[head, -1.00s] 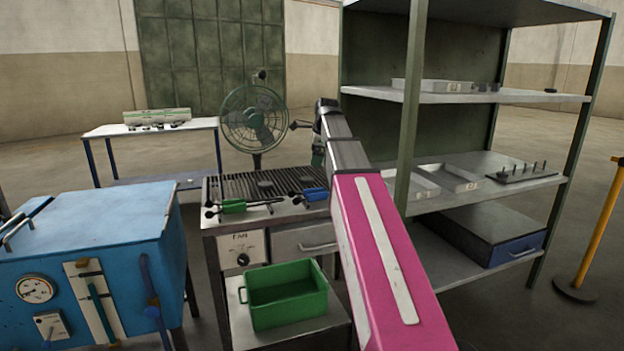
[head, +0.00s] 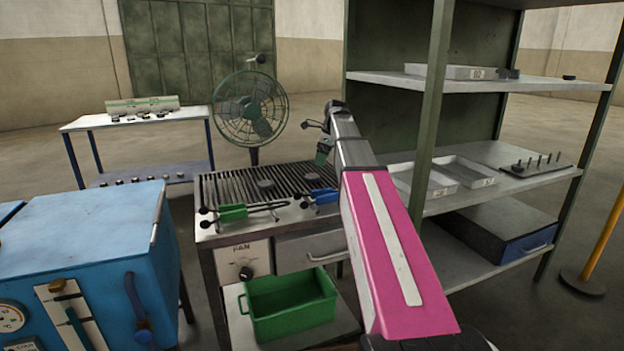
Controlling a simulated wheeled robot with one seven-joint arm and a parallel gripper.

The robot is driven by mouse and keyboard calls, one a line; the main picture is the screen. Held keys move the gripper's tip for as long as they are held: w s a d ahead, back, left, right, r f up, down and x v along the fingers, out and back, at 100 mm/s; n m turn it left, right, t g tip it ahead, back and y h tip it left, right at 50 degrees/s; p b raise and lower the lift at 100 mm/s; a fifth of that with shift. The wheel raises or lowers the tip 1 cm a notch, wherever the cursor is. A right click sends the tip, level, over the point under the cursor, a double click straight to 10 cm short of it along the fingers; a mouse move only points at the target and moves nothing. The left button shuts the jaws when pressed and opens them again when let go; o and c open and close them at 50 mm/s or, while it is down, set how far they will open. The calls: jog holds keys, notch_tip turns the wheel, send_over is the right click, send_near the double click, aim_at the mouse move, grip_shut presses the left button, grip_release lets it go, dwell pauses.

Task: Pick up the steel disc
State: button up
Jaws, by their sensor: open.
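My gripper (head: 322,158) hangs at the far end of my pink and grey arm, above the right part of the slatted table (head: 225,184). It is small in view, holds nothing that I can see, and is apart from both discs.
A green-handled tool (head: 233,212) and a blue-handled tool (head: 323,195) lie along the table's front. A green fan (head: 250,108) stands behind. A green bin (head: 290,310) sits below. A blue furnace (head: 80,245) is at left; a shelf rack (head: 436,120) is close at right.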

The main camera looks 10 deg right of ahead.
aim_at(312, 176)
jog(key=x, duration=0.3)
jog(key=shift+a, duration=0.1)
jog(key=shift+a+f, duration=0.4)
jog(key=f, duration=0.1)
jog(key=a+f, duration=0.1)
jog(key=f, duration=0.1)
jog(key=shift+w+a, duration=0.1)
jog(key=shift+a, duration=0.25)
jog(key=shift+a+f, duration=0.15)
jog(key=shift+f, duration=0.25)
jog(key=shift+c, duration=0.2)
jog(key=c, duration=1.2)
jog(key=shift+r, duration=0.15)
